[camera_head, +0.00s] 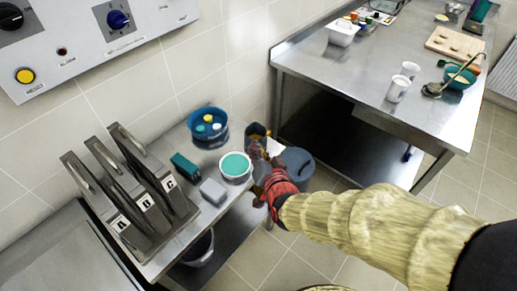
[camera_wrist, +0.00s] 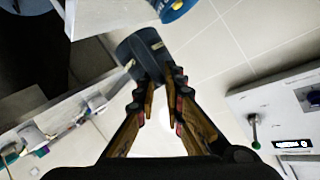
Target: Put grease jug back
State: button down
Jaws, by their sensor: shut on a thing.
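The grease jug (camera_head: 256,131) is a dark, open-topped vessel at the right end of the low steel table (camera_head: 222,210) in the head view. My gripper (camera_head: 262,158) reaches it from the front right and is shut on it. In the wrist view the dark grey jug (camera_wrist: 135,48) lies just beyond the tips of my gripper (camera_wrist: 160,78), its lower part overlapped by them. The fingers hide part of the jug, and I cannot tell whether its base touches the table.
A blue tub (camera_head: 207,126), a teal-filled white tub (camera_head: 235,167), a grey block (camera_head: 213,192) and a green box (camera_head: 185,167) stand close left. Lettered metal holders (camera_head: 128,190) are farther left. A grey bin (camera_head: 299,166) stands right, below a steel counter (camera_head: 345,75).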

aim_at(255, 134)
jog(key=shift+y, duration=0.4)
jog(key=w+f+b, duration=0.1)
jog(key=w, duration=0.1)
jog(key=w+f, duration=0.1)
jog(key=w, duration=0.1)
jog(key=w+f+b, duration=0.1)
jog(key=w, duration=0.1)
jog(key=shift+w+f+b, duration=0.1)
jog(key=shift+w+b, duration=0.25)
jog(key=shift+w+d+f+b, duration=0.15)
jog(key=shift+w+f+b, duration=0.35)
jog(key=shift+w+f, duration=0.7)
jog(key=shift+w+d+f+b, duration=0.15)
jog(key=shift+w+f+b, duration=0.45)
jog(key=shift+f, duration=1.15)
jog(key=shift+w+d+f+b, duration=0.15)
jog(key=shift+w+f+b, duration=0.3)
jog(key=shift+w+f, duration=0.75)
jog(key=shift+s+f, duration=0.3)
jog(key=shift+f, duration=0.15)
jog(key=c, duration=1.9)
grip_release()
